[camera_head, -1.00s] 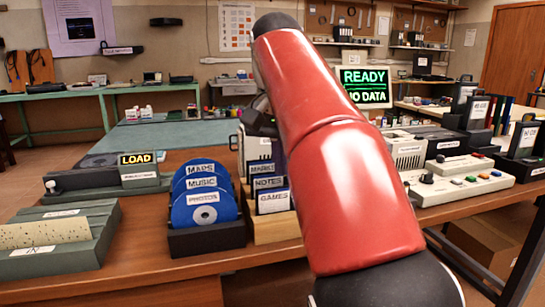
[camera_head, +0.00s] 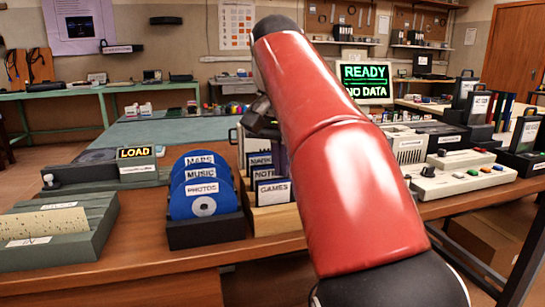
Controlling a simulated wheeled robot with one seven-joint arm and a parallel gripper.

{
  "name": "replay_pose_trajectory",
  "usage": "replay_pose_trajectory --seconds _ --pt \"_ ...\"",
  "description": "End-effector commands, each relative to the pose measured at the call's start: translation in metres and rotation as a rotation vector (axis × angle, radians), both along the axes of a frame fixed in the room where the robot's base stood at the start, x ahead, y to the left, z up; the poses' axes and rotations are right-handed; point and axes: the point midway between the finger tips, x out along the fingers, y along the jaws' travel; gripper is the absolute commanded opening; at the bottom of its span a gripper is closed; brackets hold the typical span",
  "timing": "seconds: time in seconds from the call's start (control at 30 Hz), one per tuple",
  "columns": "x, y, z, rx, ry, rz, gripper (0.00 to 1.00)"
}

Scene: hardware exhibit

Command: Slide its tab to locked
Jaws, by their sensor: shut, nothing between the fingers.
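My gripper (camera_head: 264,128) is a small dark shape, mostly hidden behind my own red arm, above and behind the floppy disks. It is shut and empty; its fingertips are hard to make out. Several blue floppy disks, the front one labelled GAMES (camera_head: 273,192), stand upright in a wooden holder (camera_head: 277,219). Their right side is covered by my arm. No sliding tab can be made out on any disk. Which item has the tab is not clear from this view.
Blue discs labelled MAPS, MUSIC and PHOTOS (camera_head: 203,189) stand in a black holder (camera_head: 206,234). A LOAD reader (camera_head: 137,165) is behind left, a green card tray (camera_head: 75,245) front left. A screen (camera_head: 365,82) reads READY, NO DATA. A beige switch box (camera_head: 462,181) is right.

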Motion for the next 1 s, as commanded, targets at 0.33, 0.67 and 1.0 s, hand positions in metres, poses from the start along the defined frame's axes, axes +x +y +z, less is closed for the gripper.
replay_pose_trajectory --seconds 0.33,0.67,1.0 --pt "0.0 -0.002 0.0 0.0 0.0 0.0 0.0" --pt "0.002 -0.008 0.001 0.0 0.0 -0.001 0.0" --pt "0.004 -0.014 0.0 0.0 0.0 -0.001 0.0"
